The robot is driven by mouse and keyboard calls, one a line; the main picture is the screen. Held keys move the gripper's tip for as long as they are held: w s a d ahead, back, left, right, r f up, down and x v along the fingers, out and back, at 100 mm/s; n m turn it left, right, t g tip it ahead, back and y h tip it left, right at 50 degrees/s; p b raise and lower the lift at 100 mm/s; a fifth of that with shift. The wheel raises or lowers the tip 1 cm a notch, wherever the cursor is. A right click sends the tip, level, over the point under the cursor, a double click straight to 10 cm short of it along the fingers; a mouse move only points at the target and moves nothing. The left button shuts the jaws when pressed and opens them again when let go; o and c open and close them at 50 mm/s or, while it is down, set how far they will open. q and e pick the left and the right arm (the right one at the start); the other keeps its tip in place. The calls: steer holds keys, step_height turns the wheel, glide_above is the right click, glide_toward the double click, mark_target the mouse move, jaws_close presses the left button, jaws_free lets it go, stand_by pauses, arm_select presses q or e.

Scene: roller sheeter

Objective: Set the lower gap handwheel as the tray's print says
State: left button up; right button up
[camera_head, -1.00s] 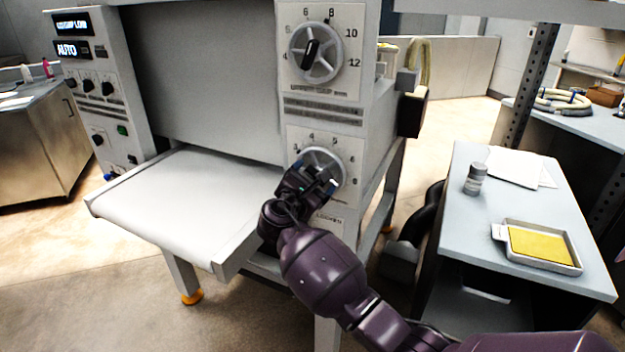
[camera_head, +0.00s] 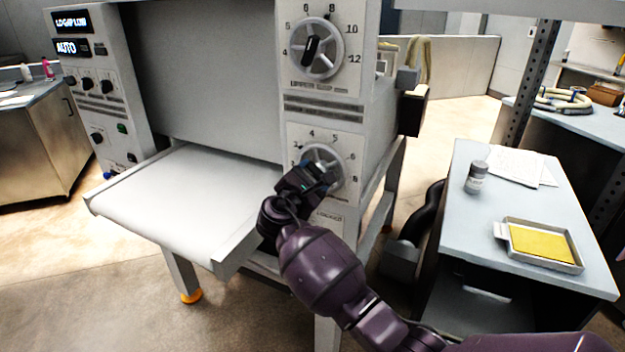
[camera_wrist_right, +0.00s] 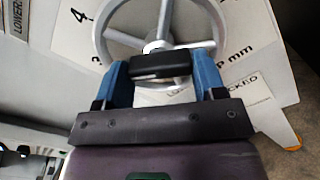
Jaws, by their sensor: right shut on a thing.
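The lower gap handwheel (camera_head: 338,160) is a grey spoked wheel over a numbered dial on the white machine's front panel. It also shows in the right wrist view (camera_wrist_right: 197,22). My right gripper (camera_head: 316,172) is at it, with its blue fingers shut on the wheel's black grip (camera_wrist_right: 160,65). The gripper hides the wheel's lower left part in the head view. The tray (camera_head: 581,262) holds a yellow slab and lies on the side table at the right. Its white label (camera_head: 500,231) is too small to read. My left gripper is not in view.
The upper gap handwheel (camera_head: 318,62) sits above on the same panel. A white belt table (camera_head: 185,200) sticks out left of my arm. A grey jar (camera_head: 476,177) and papers (camera_head: 520,165) lie on the side table (camera_head: 470,235). A control panel (camera_head: 95,100) stands at the left.

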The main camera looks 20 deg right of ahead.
steer(key=m+b, duration=0.2)
steer(key=m, duration=0.1)
steer(key=shift+f, duration=0.2)
steer(key=m+b, duration=0.1)
steer(key=m, duration=0.2)
steer(key=m+b, duration=0.3)
steer(key=m, duration=0.2)
steer(key=shift+r+m+b, duration=0.1)
steer(key=shift+m+b, duration=0.7)
steer(key=shift+m, duration=0.5)
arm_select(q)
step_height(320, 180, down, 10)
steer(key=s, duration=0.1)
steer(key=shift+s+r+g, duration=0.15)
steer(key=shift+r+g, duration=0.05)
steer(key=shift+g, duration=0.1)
arm_select(e)
steer(key=shift+m, duration=0.3)
steer(key=shift+r, duration=0.1)
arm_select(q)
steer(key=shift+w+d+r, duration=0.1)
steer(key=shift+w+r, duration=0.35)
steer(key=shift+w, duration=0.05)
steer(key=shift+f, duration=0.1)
